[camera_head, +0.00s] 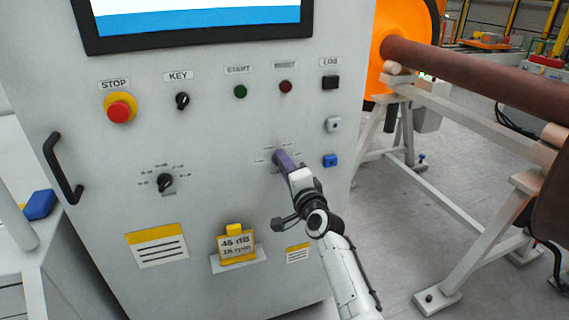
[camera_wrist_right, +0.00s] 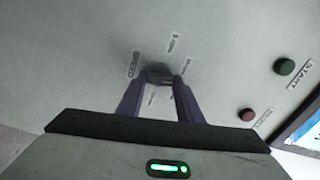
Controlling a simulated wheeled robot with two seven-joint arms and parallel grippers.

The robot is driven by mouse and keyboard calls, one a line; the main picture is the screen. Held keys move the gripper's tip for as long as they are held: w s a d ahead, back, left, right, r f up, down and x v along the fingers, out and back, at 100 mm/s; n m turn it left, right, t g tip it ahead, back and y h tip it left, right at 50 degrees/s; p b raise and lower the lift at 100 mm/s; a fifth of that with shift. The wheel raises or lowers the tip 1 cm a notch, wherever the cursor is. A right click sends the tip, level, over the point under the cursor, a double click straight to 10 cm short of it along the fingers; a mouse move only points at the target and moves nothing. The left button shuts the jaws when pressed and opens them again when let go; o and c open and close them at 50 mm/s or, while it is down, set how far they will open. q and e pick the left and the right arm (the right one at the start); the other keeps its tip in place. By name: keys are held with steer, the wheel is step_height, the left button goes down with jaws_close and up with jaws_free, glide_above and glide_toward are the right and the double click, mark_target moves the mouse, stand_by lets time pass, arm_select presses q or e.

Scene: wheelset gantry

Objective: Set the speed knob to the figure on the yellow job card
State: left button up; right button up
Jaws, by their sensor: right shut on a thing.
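The yellow job card (camera_head: 236,246) stands in a holder low on the grey cabinet front. Its top line reads 45 dB; the lower line looks like 18 rpm, but the figure is small. My right gripper (camera_head: 279,160) is at the right-hand knob on the panel, and its purple fingers hide most of that knob. In the right wrist view the gripper (camera_wrist_right: 158,88) is shut on the dark speed knob (camera_wrist_right: 160,74), one finger on each side. Small labels surround the knob, too blurred to read. My left gripper is not in view.
A second dark knob (camera_head: 165,182) sits to the left. Above are the red stop button (camera_head: 119,108), key switch (camera_head: 182,100), green button (camera_head: 240,91) and red button (camera_head: 286,87). A handle (camera_head: 62,168) juts out at left. A brown shaft (camera_head: 470,75) lies on stands at right.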

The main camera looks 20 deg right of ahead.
steer(key=shift+f+m+p, duration=0.15)
steer(key=shift+m+p, duration=0.3)
steer(key=shift+m, duration=3.75)
steer(key=o, duration=1.1)
steer(key=shift+s, duration=0.1)
